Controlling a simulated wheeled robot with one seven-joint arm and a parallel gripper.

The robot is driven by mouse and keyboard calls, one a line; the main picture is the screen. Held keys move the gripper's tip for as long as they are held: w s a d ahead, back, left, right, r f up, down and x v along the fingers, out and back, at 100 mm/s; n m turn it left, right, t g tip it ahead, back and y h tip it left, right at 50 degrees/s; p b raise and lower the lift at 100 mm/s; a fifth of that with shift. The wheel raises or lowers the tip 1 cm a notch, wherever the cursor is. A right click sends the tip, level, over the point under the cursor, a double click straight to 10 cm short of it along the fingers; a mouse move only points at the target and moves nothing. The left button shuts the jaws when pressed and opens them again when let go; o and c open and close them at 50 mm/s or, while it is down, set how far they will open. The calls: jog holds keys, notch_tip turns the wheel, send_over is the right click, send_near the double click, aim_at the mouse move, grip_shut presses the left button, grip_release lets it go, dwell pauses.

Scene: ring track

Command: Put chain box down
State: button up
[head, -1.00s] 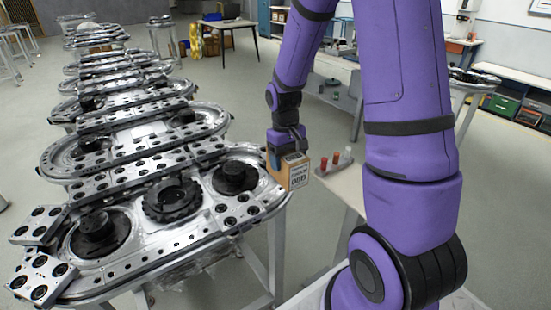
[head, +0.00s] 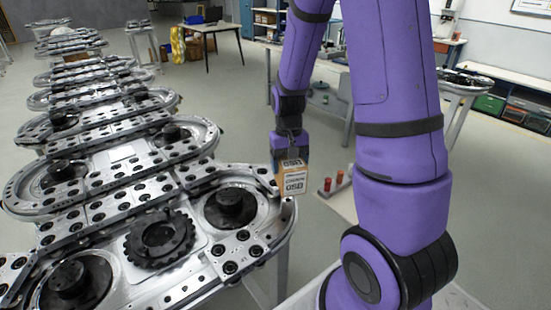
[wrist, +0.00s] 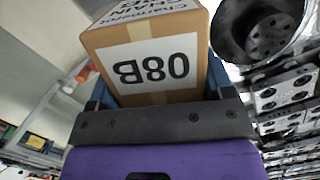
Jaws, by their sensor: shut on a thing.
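The chain box (head: 291,179) is a small brown cardboard box with white labels. My gripper (head: 290,160) is shut on it. In the head view the box hangs at the right rim of the nearest ring track (head: 262,252), close to a black round hub (head: 236,207). I cannot tell whether the box touches the track. The box's underside is hidden.
A black toothed sprocket (head: 159,239) sits on the nearest track. More ring tracks stretch away behind it. A light side table (head: 342,203) with red cylinders (head: 334,181) stands right of the box. A desk (head: 205,27) stands at the back, with open floor between.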

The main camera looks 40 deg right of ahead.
jog(key=shift+w+d+f, duration=0.45)
jog(key=shift+w+f, duration=0.3)
jog(key=shift+w, duration=0.9)
jog(key=shift+w+d+f, duration=0.45)
jog(key=shift+w+f, duration=0.25)
jog(key=shift+w, duration=0.95)
jog(key=shift+w+d+f, duration=0.45)
jog(key=shift+w+f, duration=0.3)
jog(key=shift+w, duration=0.9)
jog(key=o, duration=1.5)
jog(key=shift+f, duration=0.15)
jog(key=shift+o, duration=0.2)
